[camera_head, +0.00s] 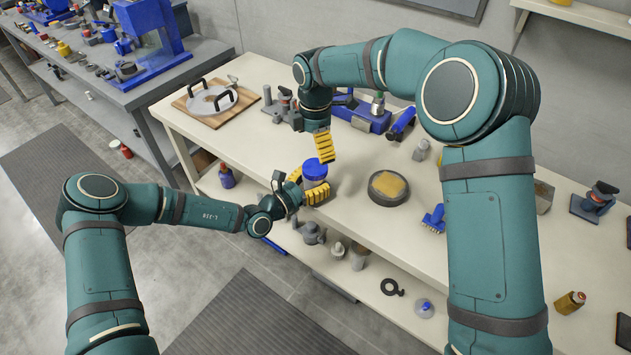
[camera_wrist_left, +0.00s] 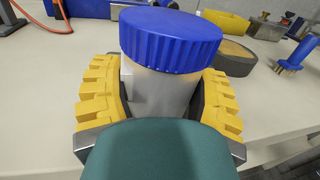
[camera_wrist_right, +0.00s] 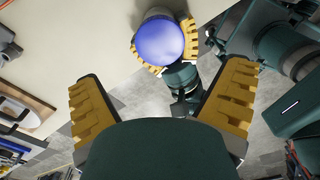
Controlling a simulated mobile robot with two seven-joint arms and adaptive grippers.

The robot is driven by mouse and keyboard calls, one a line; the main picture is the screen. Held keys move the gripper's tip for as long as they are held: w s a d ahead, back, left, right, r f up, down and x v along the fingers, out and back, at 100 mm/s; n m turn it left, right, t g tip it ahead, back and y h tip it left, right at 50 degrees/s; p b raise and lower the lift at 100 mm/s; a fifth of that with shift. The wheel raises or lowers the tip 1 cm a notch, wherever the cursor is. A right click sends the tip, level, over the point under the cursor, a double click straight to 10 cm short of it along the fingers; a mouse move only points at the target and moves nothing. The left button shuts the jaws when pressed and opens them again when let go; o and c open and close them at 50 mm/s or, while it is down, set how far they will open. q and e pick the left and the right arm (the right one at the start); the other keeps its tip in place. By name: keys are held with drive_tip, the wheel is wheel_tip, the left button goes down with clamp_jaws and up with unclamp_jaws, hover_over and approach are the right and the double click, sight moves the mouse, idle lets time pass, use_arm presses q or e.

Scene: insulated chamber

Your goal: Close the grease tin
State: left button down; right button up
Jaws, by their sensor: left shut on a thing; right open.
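The grease tin (camera_wrist_left: 160,90) is a pale grey cylinder standing upright near the front edge of the bench. Its ribbed blue lid (camera_wrist_left: 170,38) sits on top, level as far as I can see; I cannot tell whether it is tight. My left gripper (camera_head: 304,188) is shut around the tin's body, with yellow fingers on both sides below the lid. My right gripper (camera_head: 322,146) is open and empty, just above and behind the lid. In the right wrist view the lid (camera_wrist_right: 160,41) shows beyond the spread fingers, off toward the top.
A round dark dish with a yellow sponge-like top (camera_head: 388,187) stands right of the tin. A wooden board (camera_head: 212,101) is at the bench's left end. A blue tool (camera_head: 362,113) lies behind.

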sight(315, 166)
drive_tip(key=shift+n, duration=0.7)
drive_tip(key=shift+f, duration=0.1)
drive_tip(key=shift+f, duration=3.9)
drive_tip(key=c, duration=1.3)
drive_tip(key=shift+m, duration=0.3)
